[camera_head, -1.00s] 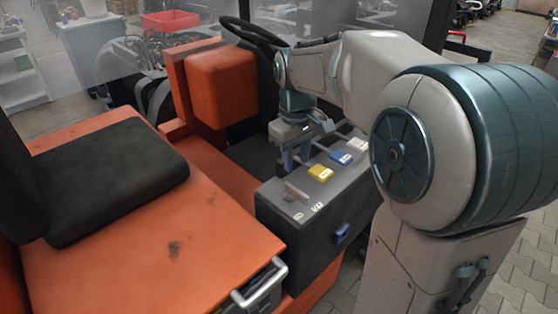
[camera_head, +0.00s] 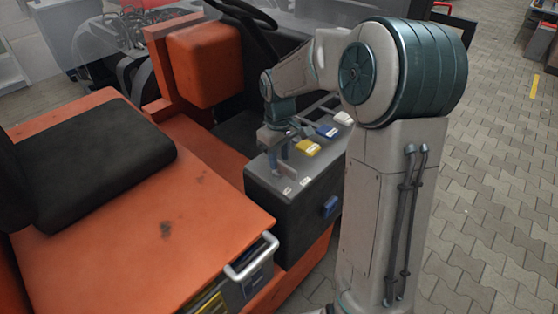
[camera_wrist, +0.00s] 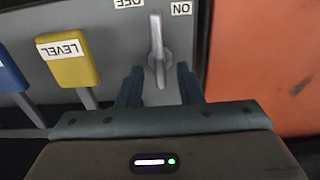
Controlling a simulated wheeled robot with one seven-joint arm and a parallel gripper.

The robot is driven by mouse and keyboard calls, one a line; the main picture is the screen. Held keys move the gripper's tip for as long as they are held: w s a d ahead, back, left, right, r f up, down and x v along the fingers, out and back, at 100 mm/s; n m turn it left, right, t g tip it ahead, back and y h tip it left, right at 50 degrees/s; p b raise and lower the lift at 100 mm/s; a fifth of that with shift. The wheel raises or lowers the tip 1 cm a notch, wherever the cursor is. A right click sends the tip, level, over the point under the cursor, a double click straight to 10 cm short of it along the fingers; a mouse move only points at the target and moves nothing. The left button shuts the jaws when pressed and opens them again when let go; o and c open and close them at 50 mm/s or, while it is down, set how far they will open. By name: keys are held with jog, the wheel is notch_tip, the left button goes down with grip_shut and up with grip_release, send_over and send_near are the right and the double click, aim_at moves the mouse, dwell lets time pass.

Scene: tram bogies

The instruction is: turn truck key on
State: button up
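The truck key (camera_wrist: 157,45) is a grey lever on the grey control box (camera_head: 305,215). In the wrist view it stands near upright between an upside-down OFF label (camera_wrist: 130,3) and an upside-down ON label (camera_wrist: 181,8). My gripper (camera_wrist: 159,72) is open, one finger on each side of the key's near end, with gaps on both sides. In the head view my gripper (camera_head: 278,155) is low over the box's near end, by the white labels (camera_head: 296,186). It partly hides the key there.
A yellow LEVEL lever (camera_wrist: 68,58) and a blue lever (camera_wrist: 8,72) are left of the key in the wrist view. An orange panel (camera_wrist: 265,65) is on the right. The black seat (camera_head: 100,165) and steering wheel (camera_head: 245,20) are beside the box.

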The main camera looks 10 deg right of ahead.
jog(key=shift+f, duration=1.1)
grip_shut()
jog(key=shift+m, duration=0.3)
jog(key=m+b, duration=0.2)
jog(key=m, duration=0.3)
jog(key=shift+a, duration=0.15)
jog(key=m+b, duration=0.1)
jog(key=m, duration=0.5)
jog(key=shift+a, duration=0.1)
jog(key=shift+m+b, duration=0.3)
